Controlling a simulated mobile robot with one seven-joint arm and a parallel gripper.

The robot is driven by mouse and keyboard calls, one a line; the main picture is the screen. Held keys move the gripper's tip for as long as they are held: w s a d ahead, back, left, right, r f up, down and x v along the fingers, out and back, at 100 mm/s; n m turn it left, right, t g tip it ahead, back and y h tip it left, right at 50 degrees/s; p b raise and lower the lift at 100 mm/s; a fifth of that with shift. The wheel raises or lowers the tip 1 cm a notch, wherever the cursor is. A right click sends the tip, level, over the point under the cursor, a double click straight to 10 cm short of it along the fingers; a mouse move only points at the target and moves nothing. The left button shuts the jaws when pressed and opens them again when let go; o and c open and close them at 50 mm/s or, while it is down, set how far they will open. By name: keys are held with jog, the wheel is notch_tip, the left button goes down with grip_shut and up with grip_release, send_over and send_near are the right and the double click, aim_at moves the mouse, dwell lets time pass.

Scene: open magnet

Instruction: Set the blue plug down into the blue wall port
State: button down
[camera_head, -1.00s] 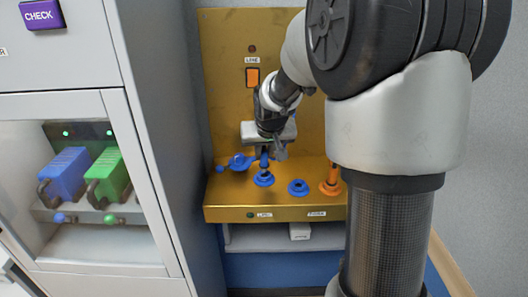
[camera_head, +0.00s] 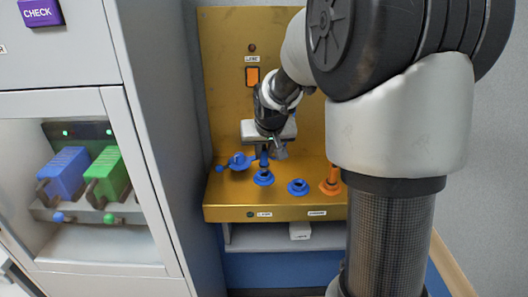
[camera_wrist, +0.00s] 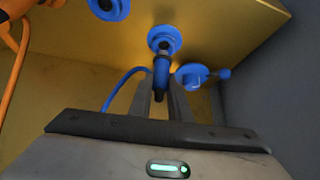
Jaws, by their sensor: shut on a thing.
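The blue plug (camera_head: 264,160) is upright in my gripper (camera_head: 267,148), directly above a blue ring-shaped port (camera_head: 263,178) on the gold ledge. In the wrist view, the fingers of my gripper (camera_wrist: 162,100) are shut on the blue plug (camera_wrist: 161,70), which has a dark lower body and a blue cable curving off to the left. Its tip is lined up with the blue port (camera_wrist: 164,40) and overlaps its lower edge in that view. I cannot tell whether the tip touches or enters the hole.
A second blue port (camera_head: 298,187) is empty, to the right. An orange plug stands in an orange port (camera_head: 331,187) beyond it. A blue disc with a knob (camera_head: 240,161) lies to the left. A grey cabinet (camera_head: 160,120) stands close on the left.

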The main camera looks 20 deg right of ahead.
jog(key=shift+f, duration=0.15)
jog(key=shift+f+b, duration=0.35)
jog(key=shift+b, duration=0.1)
jog(key=shift+f+b, duration=0.9)
jog(key=shift+b, duration=0.05)
dwell(1.0)
jog(key=c, duration=1.6)
grip_release()
jog(key=shift+o, duration=0.2)
jog(key=shift+r, duration=0.1)
